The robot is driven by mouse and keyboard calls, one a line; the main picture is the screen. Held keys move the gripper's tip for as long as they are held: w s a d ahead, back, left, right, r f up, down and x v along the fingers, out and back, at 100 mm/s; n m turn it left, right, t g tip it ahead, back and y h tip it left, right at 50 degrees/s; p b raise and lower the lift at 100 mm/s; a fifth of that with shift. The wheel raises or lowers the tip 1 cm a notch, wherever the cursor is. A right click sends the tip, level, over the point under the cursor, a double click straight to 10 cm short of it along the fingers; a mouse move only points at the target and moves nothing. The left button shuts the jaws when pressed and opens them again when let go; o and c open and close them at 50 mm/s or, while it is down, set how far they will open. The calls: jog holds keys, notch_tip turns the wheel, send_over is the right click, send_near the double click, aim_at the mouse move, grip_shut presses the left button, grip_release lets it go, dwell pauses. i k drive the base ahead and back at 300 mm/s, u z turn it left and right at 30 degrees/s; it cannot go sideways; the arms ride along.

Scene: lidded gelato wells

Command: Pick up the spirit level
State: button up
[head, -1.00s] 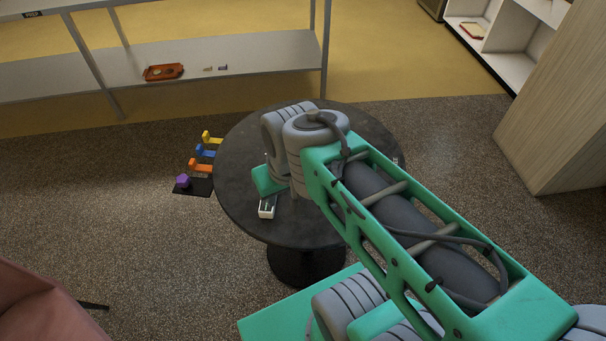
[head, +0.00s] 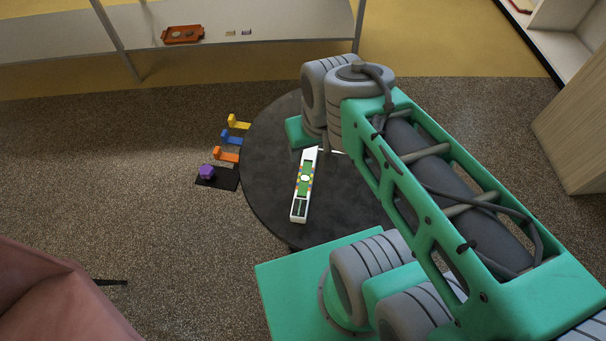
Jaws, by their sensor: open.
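The spirit level (head: 300,209) is a long white bar with green windows and small coloured marks. It lies on the round dark table (head: 267,175), pointing away from me and leaning slightly right. Its near end is close to the table's front edge. Its far end comes up to my arm's green and grey wrist links, which may cover its tip. My gripper cannot be made out; the arm links hide that area. A thin white strip shows just right of the level's far end, and I cannot tell what it is.
On the floor left of the table is a black base (head: 217,180) with a purple knob (head: 207,172), beside orange, blue and yellow pieces (head: 232,137). A shelf (head: 270,22) with an orange tray (head: 183,35) stands behind. A pink seat (head: 50,295) is at lower left.

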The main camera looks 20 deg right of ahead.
aim_at(300, 206)
jog(key=k, duration=0.5)
jog(key=u, duration=3.6)
jog(key=k, duration=1.2)
jog(key=z, duration=0.2)
